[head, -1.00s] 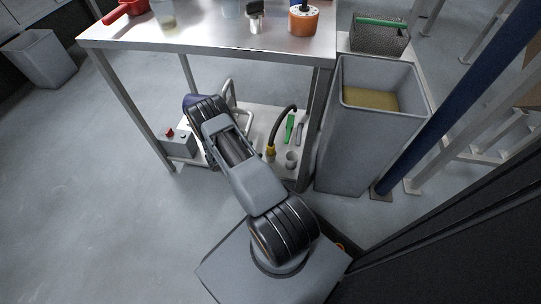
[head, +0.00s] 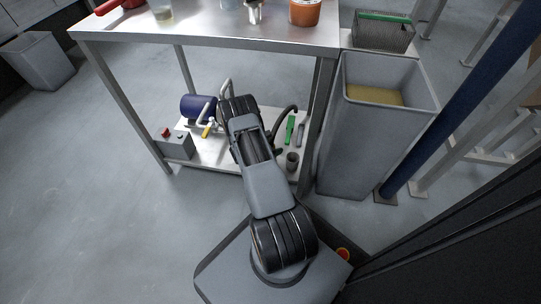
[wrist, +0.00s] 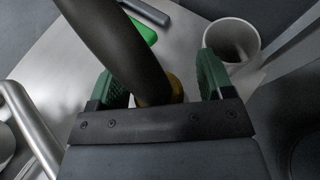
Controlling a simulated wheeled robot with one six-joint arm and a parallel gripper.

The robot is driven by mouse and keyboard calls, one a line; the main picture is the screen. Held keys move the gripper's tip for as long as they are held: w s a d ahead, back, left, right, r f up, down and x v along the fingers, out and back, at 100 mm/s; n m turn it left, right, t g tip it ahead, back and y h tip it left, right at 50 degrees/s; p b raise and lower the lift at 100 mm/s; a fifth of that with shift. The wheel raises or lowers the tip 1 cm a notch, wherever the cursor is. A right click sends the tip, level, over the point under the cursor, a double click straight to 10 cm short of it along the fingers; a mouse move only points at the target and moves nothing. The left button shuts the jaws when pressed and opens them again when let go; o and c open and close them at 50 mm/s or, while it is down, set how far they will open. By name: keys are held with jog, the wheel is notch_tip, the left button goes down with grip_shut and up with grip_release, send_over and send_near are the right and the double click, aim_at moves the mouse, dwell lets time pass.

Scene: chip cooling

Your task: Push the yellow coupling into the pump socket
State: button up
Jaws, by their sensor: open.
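The yellow coupling (wrist: 176,88) shows only in part in the wrist view, at the lower end of a thick black hose (wrist: 118,40). My gripper (wrist: 160,82) is open, with one green finger on each side of the hose end and coupling. I cannot tell whether either finger touches them. In the head view my arm hides the coupling and my gripper; part of the hose (head: 287,110) shows beside the arm. The blue pump (head: 199,108) stands on the lower shelf, left of my arm. I cannot make out its socket.
A grey cup (wrist: 233,40) stands close to my right finger. A green item (head: 290,129) and a grey item (head: 300,132) lie behind it. A control box (head: 174,146) is at the shelf's left. Table legs and a large bin (head: 385,150) bound the right side.

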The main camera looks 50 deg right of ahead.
jog(key=shift+d, duration=0.2)
jog(key=shift+c, duration=0.2)
jog(key=c, duration=1.1)
